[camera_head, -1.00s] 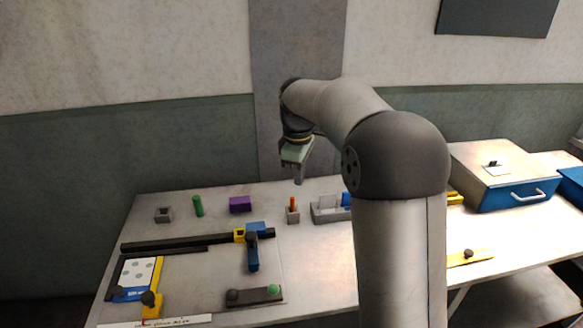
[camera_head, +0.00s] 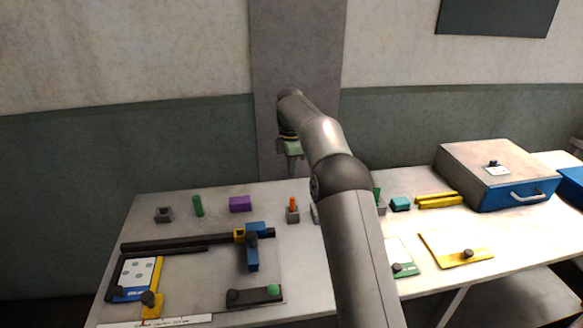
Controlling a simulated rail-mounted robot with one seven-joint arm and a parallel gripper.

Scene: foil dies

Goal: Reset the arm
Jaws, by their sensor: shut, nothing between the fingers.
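My gripper (camera_head: 294,171) hangs from the end of my arm above the back middle of the table, fingers pointing down. It looks narrow and small in this view, shut and empty, clear of the things below it. My arm reaches up from the bottom of the picture and bends away toward the back wall. It hides part of the table right of centre. An orange peg in a grey holder (camera_head: 293,216) stands on the table below my gripper.
The table (camera_head: 200,273) holds a black rail (camera_head: 190,242) with a blue slide, a purple block (camera_head: 240,204), a green cylinder (camera_head: 198,206) and a white dotted plate (camera_head: 138,272). Right of my arm are yellow bars (camera_head: 438,200), a yellow-edged plate (camera_head: 457,252) and a blue-grey box (camera_head: 500,172).

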